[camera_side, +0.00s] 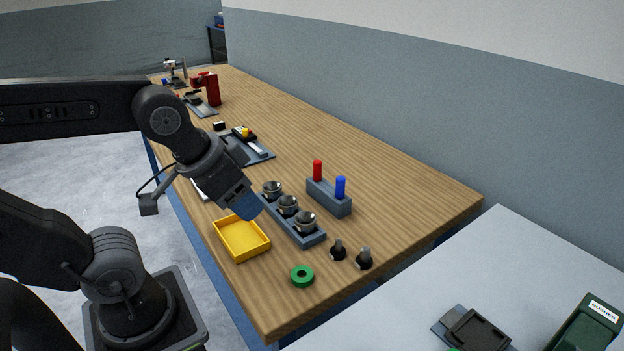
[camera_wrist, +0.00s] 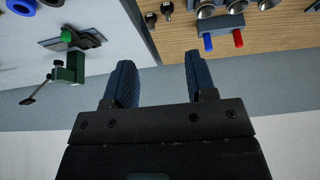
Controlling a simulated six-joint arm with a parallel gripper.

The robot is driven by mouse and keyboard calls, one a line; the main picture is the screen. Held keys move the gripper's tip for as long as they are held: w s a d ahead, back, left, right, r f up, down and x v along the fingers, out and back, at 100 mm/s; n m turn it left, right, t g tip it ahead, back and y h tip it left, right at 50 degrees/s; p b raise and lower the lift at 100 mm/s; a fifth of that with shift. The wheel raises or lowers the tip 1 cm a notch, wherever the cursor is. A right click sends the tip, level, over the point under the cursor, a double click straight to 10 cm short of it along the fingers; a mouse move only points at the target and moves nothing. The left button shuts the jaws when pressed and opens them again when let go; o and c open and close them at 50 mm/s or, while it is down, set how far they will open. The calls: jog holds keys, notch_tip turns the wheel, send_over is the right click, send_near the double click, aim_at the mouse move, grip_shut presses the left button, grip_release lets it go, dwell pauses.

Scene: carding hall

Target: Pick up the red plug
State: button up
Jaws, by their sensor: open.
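The red plug (camera_side: 318,170) stands upright in a grey block (camera_side: 328,201) on the wooden bench, beside a blue plug (camera_side: 340,187). In the wrist view the red plug (camera_wrist: 238,38) shows at the upper right, with the blue plug (camera_wrist: 208,43) to its left. My gripper (camera_side: 247,208) is left of the block in the side view, over the area by the yellow tray, and apart from both plugs. In the wrist view my gripper (camera_wrist: 161,58) has its two fingers spread, with nothing between them.
A dark rack (camera_side: 310,239) with metal cups lies between my gripper and the block. The yellow tray (camera_side: 240,259), a green ring (camera_side: 302,284) and two black-based pegs (camera_side: 338,251) are near the bench's front end. A wall (camera_side: 420,135) runs behind the bench.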

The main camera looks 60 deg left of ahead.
jog(key=shift+o, duration=0.5)
jog(key=n+g+y, duration=0.2)
jog(key=n+y, duration=0.1)
jog(key=n, duration=0.4)
send_over(317, 162)
jog(key=s+d, duration=0.3)
jog(key=s, duration=0.1)
notch_tip(317, 162, down, 5)
jog(key=shift+h, duration=0.3)
jog(key=x, duration=0.7)
jog(key=shift+w+a+f, duration=0.15)
jog(key=shift+w+a, duration=0.2)
jog(key=shift+w, duration=0.05)
jog(key=shift+x, duration=3.25)
jog(key=shift+a, duration=0.1)
